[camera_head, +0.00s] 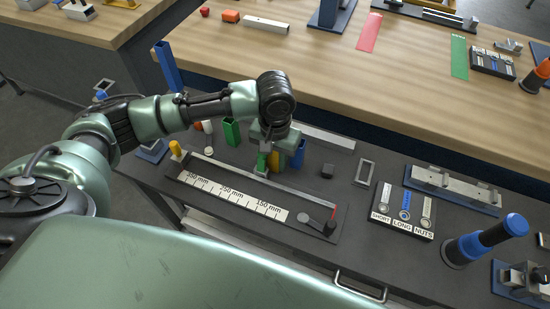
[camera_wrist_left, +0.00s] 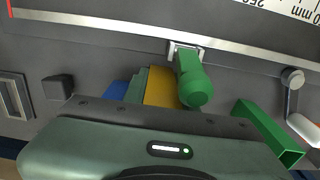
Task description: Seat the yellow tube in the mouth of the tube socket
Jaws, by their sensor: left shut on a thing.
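My left gripper (camera_head: 268,155) points down over the dark bench, behind the ruled scale. It is shut on the yellow tube (camera_head: 274,161), which shows only in part beneath it. In the left wrist view the yellow tube (camera_wrist_left: 162,86) sticks out past the gripper body, with the fingertips mostly hidden. A green rounded knob (camera_wrist_left: 192,84) on a small silver bracket stands close beside it. A grey rectangular frame (camera_head: 359,173) with an open middle is to the right; I cannot tell whether it is the tube socket. My right gripper is not in view.
A green square tube (camera_head: 231,132) stands left of the gripper, and a blue one (camera_head: 299,155) close at its right. The ruled scale (camera_head: 228,190) lies in front. A small dark block (camera_head: 327,171) and a labelled tray (camera_head: 403,222) are further right.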

